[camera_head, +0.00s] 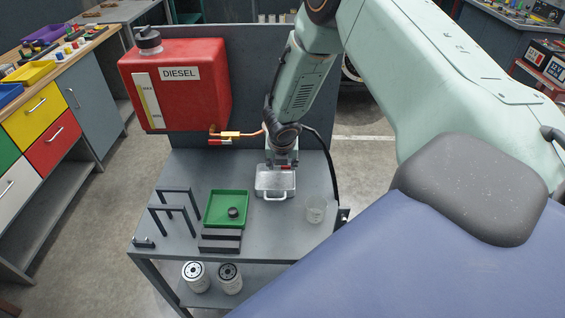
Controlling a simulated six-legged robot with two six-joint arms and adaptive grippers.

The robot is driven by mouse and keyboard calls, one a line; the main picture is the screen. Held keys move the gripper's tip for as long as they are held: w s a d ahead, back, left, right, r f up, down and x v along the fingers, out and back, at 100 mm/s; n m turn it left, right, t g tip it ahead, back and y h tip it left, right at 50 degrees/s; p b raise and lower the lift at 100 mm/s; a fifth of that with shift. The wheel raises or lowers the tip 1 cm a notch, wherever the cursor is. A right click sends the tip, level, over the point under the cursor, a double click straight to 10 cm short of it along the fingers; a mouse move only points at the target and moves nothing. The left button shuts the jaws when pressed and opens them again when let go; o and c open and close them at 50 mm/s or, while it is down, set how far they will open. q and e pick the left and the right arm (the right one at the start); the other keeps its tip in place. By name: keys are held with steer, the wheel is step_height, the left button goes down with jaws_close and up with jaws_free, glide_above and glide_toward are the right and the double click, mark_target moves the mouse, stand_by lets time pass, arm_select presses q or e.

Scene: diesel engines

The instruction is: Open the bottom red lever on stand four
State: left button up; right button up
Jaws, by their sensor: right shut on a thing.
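A red lever (220,143) sits on a brass valve (231,135) under the red DIESEL tank (180,85). The lever lies roughly level along the pipe. My right gripper (282,163) points down to the right of the valve, apart from the lever. It is shut at the far edge of a clear or metallic container (275,182) with a pale handle on its near side. The fingertips are small and partly hidden, so the exact contact is unclear. No stand number is readable. My left gripper is not in view.
The grey stand (180,238) carries a green tray (226,209) with a black cap, dark brackets (174,210) and a clear cup (316,209). Two filters (195,276) stand on the lower shelf. A workbench with coloured drawers (50,142) is on the left.

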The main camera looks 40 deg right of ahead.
steer(key=shift+d, duration=0.1)
steer(key=shift+c, duration=1.6)
steer(key=shift+w+a+r+g+h+p, duration=0.1)
steer(key=shift+a+r+g+h+p, duration=0.1)
steer(key=shift+g+h+p, duration=0.5)
steer(key=shift+w+a+n+h, duration=0.15)
steer(key=shift+w+n+h, duration=0.05)
steer(key=shift+n+h, duration=0.1)
steer(key=o, duration=0.8)
steer(key=shift+c, duration=0.2)
steer(key=o, duration=0.4)
steer(key=shift+f+g, duration=0.1)
steer(key=shift+g, duration=0.2)
